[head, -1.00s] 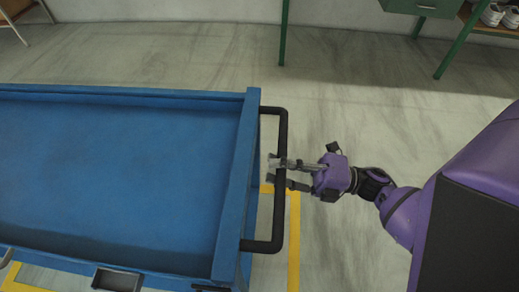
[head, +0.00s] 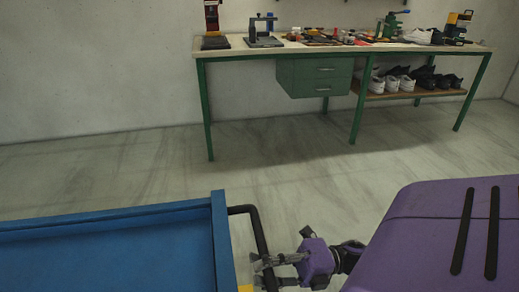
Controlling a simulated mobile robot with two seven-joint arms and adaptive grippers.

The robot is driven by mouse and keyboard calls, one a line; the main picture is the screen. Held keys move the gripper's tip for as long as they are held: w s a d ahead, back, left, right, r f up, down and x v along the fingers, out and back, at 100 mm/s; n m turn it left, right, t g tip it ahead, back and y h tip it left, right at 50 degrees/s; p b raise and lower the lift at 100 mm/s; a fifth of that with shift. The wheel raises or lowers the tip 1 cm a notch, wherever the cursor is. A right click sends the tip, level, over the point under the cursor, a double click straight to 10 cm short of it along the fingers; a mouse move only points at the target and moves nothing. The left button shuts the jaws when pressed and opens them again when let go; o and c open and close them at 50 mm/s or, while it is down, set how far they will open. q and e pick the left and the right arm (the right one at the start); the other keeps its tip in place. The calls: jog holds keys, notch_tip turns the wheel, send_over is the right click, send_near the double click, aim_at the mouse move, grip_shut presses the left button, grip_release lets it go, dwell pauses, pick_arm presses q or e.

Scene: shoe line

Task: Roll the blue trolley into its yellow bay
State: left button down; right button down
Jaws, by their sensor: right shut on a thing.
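The blue trolley (head: 120,232) fills the lower left of the head view, cut off by the left and bottom edges. Its black handle (head: 257,228) sticks out from its right end. My right gripper (head: 264,272) comes in from the right and is shut on the handle's bar. The lower part of the handle is out of frame. A small piece of yellow floor marking (head: 246,288) shows at the bottom edge beside the trolley. The rest of the yellow bay is out of view. My left gripper is not in view.
A green-legged workbench (head: 230,54) stands along the back wall, with tools on top, a drawer unit (head: 314,78) and a shelf of shoes (head: 405,82) below. Bare grey floor (head: 150,165) lies between the trolley and the bench.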

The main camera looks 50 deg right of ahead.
jog(key=shift+s+f, duration=0.1)
jog(key=shift+f, duration=0.3)
jog(key=c, duration=1.6)
grip_release()
jog(key=shift+c, duration=0.2)
jog(key=shift+r, duration=0.15)
jog(key=v, duration=1.2)
